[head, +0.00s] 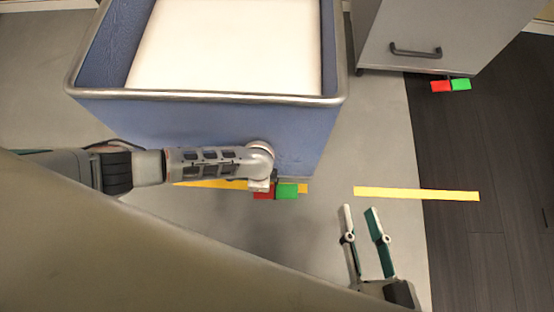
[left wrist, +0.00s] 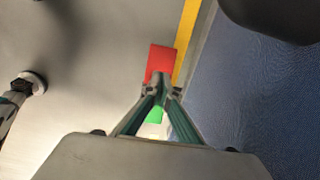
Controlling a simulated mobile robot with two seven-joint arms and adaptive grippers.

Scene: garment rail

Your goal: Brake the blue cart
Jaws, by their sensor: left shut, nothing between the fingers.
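The blue cart (head: 220,120) stands in front of me with a metal rim and a white inside. At its near lower edge are a red pedal (head: 264,193) and a green pedal (head: 287,191), side by side. In the left wrist view the red pedal (left wrist: 160,58) and part of the green pedal (left wrist: 154,116) show around my left gripper (left wrist: 161,80). That gripper is shut and empty, pointing down over the pedals; I cannot tell whether it touches them. In the head view its fingers are mostly hidden. My right gripper (head: 359,209) is open and empty, right of the pedals.
A grey cabinet (head: 450,30) with a dark handle stands at the upper right, with its own red pedal (head: 440,86) and green pedal (head: 461,85). Yellow tape (head: 415,193) marks the floor. The floor around my right gripper is clear.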

